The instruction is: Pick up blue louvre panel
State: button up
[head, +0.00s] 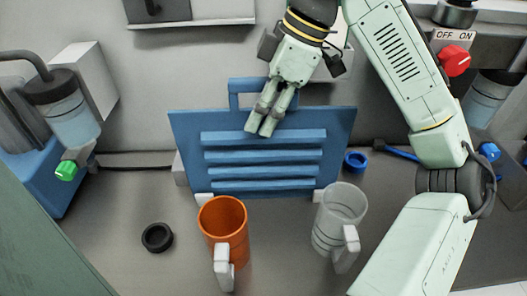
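The blue louvre panel (264,163) stands upright at the back of the grey worktop, with several horizontal slats and a loop handle (247,84) on its top edge. My gripper (259,127) reaches down from above, over the handle and the panel's upper part. Its two fingers lie close side by side, with tips just above the top slat. They hide part of the handle and the panel's top edge. I cannot tell whether they touch the panel or grip the handle.
An orange mug (222,216) and a clear mug (343,208) stand in front of the panel. A black ring (157,237) lies at front left, a blue ring (356,161) right of the panel. A bottle with a green tip (72,120) is left. A red knob (454,60) is upper right.

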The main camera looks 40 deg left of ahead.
jog(key=shift+f, duration=0.1)
grip_shut()
dwell(0.3)
dwell(0.8)
